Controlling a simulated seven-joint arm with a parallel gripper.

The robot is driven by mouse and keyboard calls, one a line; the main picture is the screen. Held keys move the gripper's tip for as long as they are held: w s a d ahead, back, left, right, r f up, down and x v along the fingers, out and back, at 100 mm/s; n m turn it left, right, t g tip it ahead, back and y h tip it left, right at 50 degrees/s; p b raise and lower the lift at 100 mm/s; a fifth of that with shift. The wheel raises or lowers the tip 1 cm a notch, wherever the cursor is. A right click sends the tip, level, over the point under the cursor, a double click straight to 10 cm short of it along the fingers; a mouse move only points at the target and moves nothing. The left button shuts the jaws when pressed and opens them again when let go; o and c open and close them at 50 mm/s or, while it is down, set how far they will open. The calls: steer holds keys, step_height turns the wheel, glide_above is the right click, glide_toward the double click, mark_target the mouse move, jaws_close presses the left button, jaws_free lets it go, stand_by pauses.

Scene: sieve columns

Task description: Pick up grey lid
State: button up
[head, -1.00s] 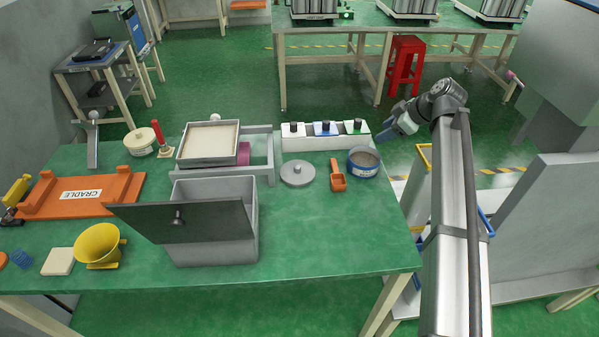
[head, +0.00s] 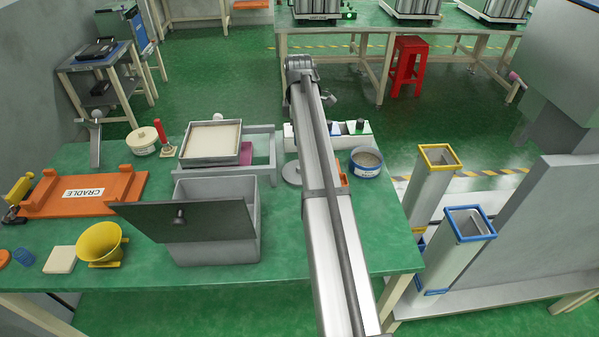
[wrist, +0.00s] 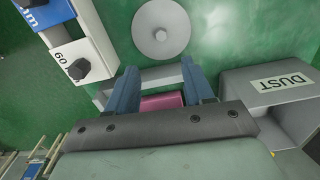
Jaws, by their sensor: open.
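The grey lid (wrist: 150,42), a round flat disc with a small knob at its centre, lies on the green table at the top of the wrist view. In the head view only the left part of the lid (head: 289,174) shows; my arm hides the rest. My gripper (wrist: 160,80) is open and empty, with its two blue-grey fingers pointing toward the lid but short of it in the picture. My gripper is mostly hidden behind my arm in the head view.
A grey box labelled DUST (wrist: 262,84) is at the right of the wrist view. A holder with knobbed blocks (wrist: 85,52) is at the left. A pink block (wrist: 162,101) shows between the fingers. A round tin (head: 366,165) stands right of my arm.

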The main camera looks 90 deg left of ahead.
glide_above(298, 167)
steer(key=f, duration=0.8)
steer(key=shift+w+a, duration=0.15)
steer(key=shift+w, duration=0.05)
steer(key=shift+s+f, duration=0.15)
steer(key=shift+f, duration=2.4)
jaws_close()
